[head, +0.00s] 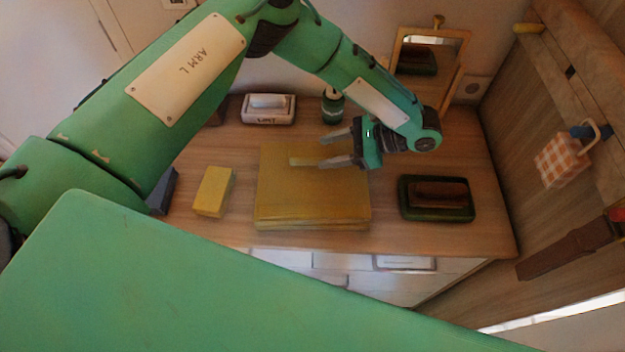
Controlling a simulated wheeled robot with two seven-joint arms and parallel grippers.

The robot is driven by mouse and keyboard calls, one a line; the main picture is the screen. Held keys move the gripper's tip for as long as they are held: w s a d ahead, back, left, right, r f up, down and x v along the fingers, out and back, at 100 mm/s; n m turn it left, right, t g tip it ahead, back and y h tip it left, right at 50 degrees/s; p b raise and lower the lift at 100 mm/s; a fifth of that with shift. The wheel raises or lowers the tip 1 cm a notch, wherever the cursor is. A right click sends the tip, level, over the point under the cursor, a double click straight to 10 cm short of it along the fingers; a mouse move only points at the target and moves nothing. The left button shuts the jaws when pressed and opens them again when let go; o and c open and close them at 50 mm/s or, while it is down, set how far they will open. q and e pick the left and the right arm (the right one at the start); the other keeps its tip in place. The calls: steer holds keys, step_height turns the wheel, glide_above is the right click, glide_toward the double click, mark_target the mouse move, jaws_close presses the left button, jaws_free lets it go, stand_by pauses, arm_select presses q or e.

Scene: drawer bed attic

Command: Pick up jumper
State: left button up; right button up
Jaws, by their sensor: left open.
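The jumper (312,200) appears to be the mustard-yellow folded garment lying flat as a thick block in the middle of the wooden dresser top. A small paler strip shows on its upper part, close to the lower fingertip. My left gripper (326,151) reaches in from the upper right of the jumper, fingers pointing left over its back edge. Its two grey fingers are apart with nothing between them. I cannot tell how high the fingers are above the cloth. My right gripper is not in view.
On the dresser top (385,236) are a yellow block (213,191) left of the jumper, a dark green tray with a brown item (437,194) on its right, and a white box (268,108) and a dark bottle (333,106) behind. A framed mirror (428,66) stands at the back.

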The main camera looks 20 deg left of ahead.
mark_target(316, 154)
arm_select(q)
steer(key=p+x, duration=0.1)
steer(key=x, duration=0.3)
steer(key=shift+s+a+f, duration=0.1)
steer(key=shift+a+f, duration=0.05)
steer(key=shift+a, duration=0.1)
jaws_close()
